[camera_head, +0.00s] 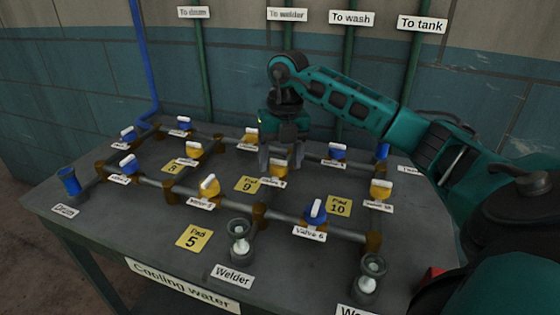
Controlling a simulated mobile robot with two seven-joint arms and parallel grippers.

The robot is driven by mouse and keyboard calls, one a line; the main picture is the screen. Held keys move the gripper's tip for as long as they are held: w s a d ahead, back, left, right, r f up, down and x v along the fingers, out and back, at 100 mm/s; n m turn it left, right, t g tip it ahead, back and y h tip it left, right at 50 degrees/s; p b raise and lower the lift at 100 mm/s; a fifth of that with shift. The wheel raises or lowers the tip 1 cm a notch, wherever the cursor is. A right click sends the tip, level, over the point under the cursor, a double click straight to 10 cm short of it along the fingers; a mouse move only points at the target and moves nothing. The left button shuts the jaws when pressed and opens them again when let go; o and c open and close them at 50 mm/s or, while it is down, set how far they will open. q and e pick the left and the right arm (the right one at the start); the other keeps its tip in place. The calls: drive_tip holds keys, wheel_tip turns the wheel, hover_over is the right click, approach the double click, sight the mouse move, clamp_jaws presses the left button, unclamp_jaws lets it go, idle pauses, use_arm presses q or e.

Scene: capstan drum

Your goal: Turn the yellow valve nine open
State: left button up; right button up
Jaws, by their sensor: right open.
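A yellow valve (278,170) stands on the pipework near the middle of the table. Its small label is too blurred to read for sure, but it sits beside the yellow Pad 9 plate (247,185). My right gripper (280,163) points down over this valve from behind. Its two fingers are open, one on each side of the valve's white handle as seen from here. I cannot tell whether they touch it. The handle's exact angle is partly hidden by the gripper. My left gripper is not in view.
Other yellow valves (209,187) and blue valves (315,211) stand close by on the same pipes. A Welder outlet (239,240) and another outlet (370,275) stand at the front. Vertical pipes (349,75) line the wall behind.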

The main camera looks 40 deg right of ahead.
drive_tip(key=shift+f, duration=0.3)
drive_tip(key=c, duration=1)
